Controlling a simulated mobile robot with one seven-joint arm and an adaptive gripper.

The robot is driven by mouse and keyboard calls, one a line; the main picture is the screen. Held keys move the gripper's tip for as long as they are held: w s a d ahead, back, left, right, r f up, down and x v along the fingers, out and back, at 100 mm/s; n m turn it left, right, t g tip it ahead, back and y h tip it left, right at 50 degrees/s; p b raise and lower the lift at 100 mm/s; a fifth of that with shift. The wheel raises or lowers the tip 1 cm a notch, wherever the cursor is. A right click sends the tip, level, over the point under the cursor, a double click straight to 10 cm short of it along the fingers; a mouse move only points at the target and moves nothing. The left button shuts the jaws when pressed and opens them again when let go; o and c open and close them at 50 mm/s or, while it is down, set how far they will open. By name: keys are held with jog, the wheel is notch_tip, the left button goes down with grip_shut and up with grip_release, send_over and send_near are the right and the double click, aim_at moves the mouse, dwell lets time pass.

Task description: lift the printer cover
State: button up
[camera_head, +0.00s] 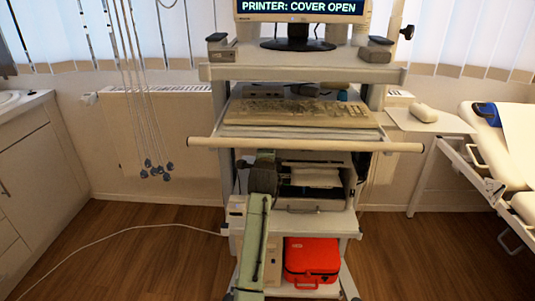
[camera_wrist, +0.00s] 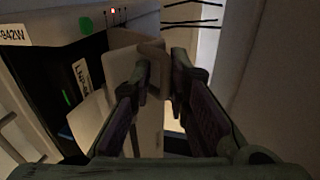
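The printer (camera_head: 318,180) sits on the cart's middle shelf in the head view, with pale, paper-like sheets inside its open front and a handle low on its front. The monitor (camera_head: 300,8) reads "PRINTER: COVER OPEN". My gripper (camera_head: 265,158) is at the printer's left side, with my arm hiding part of the shelf. In the wrist view my fingertips (camera_wrist: 161,68) stand close on either side of a tan hooked piece (camera_wrist: 153,52). It fills most of the gap; whether the fingers grip it is unclear. Which part is the cover is hard to tell.
A keyboard (camera_head: 300,112) lies on a tray with a front rail (camera_head: 305,145) just above my gripper. A red case (camera_head: 312,260) sits on the lower shelf. A dark box with a white top (camera_wrist: 55,22) stands left in the wrist view.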

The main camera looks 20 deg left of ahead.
jog(key=shift+f, duration=0.1)
jog(key=v, duration=1.2)
